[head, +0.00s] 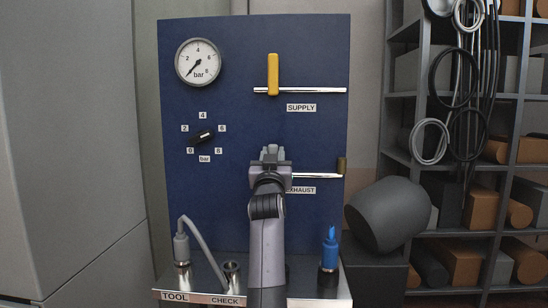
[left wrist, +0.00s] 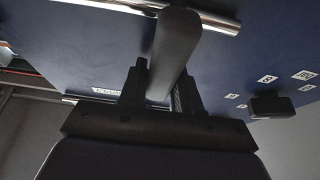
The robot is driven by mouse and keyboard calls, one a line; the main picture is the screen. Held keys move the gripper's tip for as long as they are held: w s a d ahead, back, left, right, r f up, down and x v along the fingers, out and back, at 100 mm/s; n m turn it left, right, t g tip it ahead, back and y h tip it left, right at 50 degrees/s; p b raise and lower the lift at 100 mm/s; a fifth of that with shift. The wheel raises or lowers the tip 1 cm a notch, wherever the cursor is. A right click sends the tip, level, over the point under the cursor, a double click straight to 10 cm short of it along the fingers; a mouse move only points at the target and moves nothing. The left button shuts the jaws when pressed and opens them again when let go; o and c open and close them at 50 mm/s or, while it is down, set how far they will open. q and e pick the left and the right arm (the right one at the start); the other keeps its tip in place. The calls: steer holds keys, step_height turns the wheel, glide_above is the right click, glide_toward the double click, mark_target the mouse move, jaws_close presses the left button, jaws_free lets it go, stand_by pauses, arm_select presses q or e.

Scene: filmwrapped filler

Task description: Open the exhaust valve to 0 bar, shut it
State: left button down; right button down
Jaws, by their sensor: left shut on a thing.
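The exhaust valve sits on the blue board, its pipe (head: 318,176) running right from behind my left gripper (head: 270,156). In the left wrist view the gripper (left wrist: 164,92) is shut on the valve handle (left wrist: 178,42), which looks grey. The handle stands crosswise to the chrome exhaust pipe (left wrist: 214,21). In the head view the gripper hides the handle and part of the EXHAUST label (head: 302,190). The pressure gauge (head: 198,62) is at the upper left, its needle pointing lower left, near the zero end. My right gripper is not in view.
A yellow supply handle (head: 273,75) stands upright across its pipe (head: 318,90). A black dial knob (head: 203,137) is at left. Below are a grey hose (head: 196,243), a socket (head: 232,268) and a blue-topped fitting (head: 329,250). Shelves (head: 500,180) stand at right.

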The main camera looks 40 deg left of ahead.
arm_select(q)
steer(key=shift+f, duration=0.1)
steer(key=c, duration=0.9)
jaws_free()
steer(key=shift+b+v, duration=0.75)
steer(key=shift+v, duration=2.85)
